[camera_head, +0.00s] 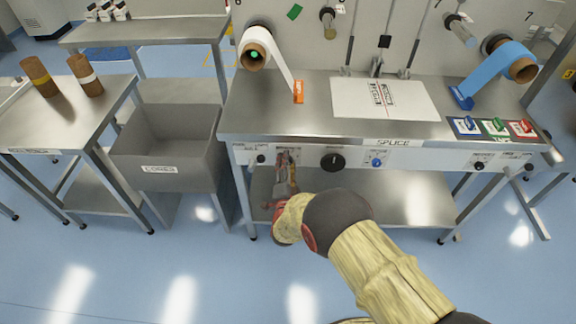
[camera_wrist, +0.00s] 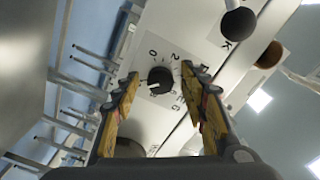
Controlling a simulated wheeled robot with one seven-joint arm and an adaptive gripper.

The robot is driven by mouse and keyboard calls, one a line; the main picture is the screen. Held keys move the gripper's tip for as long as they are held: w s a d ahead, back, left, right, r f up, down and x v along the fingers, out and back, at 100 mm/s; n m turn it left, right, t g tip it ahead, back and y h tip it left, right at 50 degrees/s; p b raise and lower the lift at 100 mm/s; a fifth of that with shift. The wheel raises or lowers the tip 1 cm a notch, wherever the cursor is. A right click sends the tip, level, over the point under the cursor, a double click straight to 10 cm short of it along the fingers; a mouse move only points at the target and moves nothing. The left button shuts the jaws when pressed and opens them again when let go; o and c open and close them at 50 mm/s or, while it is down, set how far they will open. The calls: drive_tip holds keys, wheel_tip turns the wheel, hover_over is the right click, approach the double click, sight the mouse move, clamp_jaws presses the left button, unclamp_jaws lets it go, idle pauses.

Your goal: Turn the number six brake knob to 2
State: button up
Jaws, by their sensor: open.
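In the wrist view a round black knob (camera_wrist: 160,77) sits on a pale panel between my fingers, with a dial of numbers around it. A 0 and a 2 are readable along its upper side. A short white mark shows at the knob's lower left, away from the 2. My gripper (camera_wrist: 158,77) is open, one finger on each side of the knob, and I cannot tell if either touches it. In the head view my gripper (camera_head: 286,160) is at the left part of the bench's front panel, under the roll station marked 6, and covers the knob there.
A larger black knob (camera_head: 333,162) and a blue knob (camera_head: 377,162) sit to the right on the same panel (camera_head: 432,158). A grey cores bin (camera_head: 166,170) stands left of the bench. The steel bench top (camera_head: 260,112) overhangs the panel.

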drive_tip(key=c, duration=0.3)
drive_tip(key=c, duration=0.8)
clamp_jaws()
